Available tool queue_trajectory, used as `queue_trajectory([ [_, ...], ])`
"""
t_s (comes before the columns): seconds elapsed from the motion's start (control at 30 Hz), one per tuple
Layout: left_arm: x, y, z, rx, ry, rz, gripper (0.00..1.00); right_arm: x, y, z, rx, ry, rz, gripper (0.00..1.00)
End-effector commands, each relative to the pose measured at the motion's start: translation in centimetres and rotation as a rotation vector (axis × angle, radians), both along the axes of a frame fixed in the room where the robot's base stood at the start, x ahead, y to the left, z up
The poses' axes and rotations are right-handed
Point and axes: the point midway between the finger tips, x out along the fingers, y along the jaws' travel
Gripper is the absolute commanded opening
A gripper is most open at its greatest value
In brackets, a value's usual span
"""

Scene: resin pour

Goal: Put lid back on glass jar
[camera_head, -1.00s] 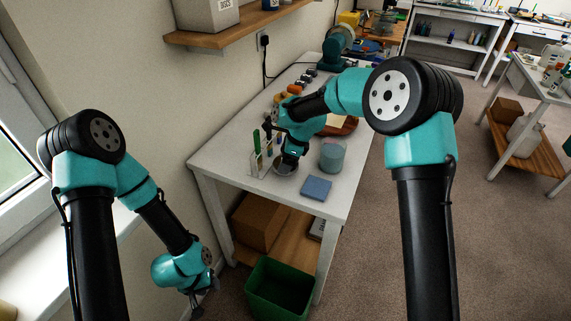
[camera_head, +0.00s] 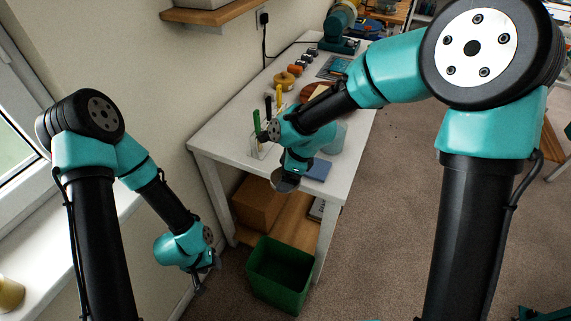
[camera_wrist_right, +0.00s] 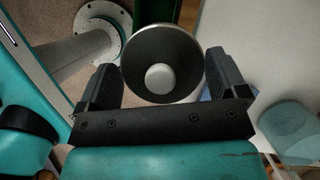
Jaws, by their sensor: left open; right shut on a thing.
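My right gripper (camera_wrist_right: 160,85) is shut on a round lid (camera_wrist_right: 188,70) with a grey metal rim, a dark face and a pale round centre. In the head view the lid (camera_head: 284,182) hangs below my right wrist, overlapping the front edge of the table. The glass jar (camera_head: 338,142), a pale blue-green cylinder, stands on the table to the right of the lid, partly hidden by my right arm. It also shows at the right of the right wrist view (camera_wrist_right: 298,128). My left gripper (camera_head: 207,277) is open and empty, low at the left, away from the table.
A blue square pad (camera_head: 320,169) lies near the table's front edge. A clear rack with green and dark tools (camera_head: 257,138) stands to the left of my right wrist. Several small items line the wall side. A green bin (camera_head: 262,279) stands on the floor in front.

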Motion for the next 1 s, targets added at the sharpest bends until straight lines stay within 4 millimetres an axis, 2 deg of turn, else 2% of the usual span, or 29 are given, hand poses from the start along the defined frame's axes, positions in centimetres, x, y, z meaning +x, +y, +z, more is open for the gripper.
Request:
queue_trajectory([
  [0.53,0.0,0.0,0.0,0.000,0.000,0.000,0.43,-0.1,0.0,0.0,0.000,0.000,0.000,0.68],
  [0.67,0.0,0.0,0.0,0.000,0.000,0.000,0.43,0.5,-0.3,0.3,0.001,0.000,-0.006,0.68],
  [0.83,0.0,0.0,0.0,0.000,0.000,0.000,0.43,3.3,-1.6,1.6,0.005,-0.002,-0.033,0.68],
  [1.0,0.0,0.0,0.0,0.000,0.000,0.000,0.43,7.9,-4.5,4.0,0.009,-0.003,-0.080,0.68],
])
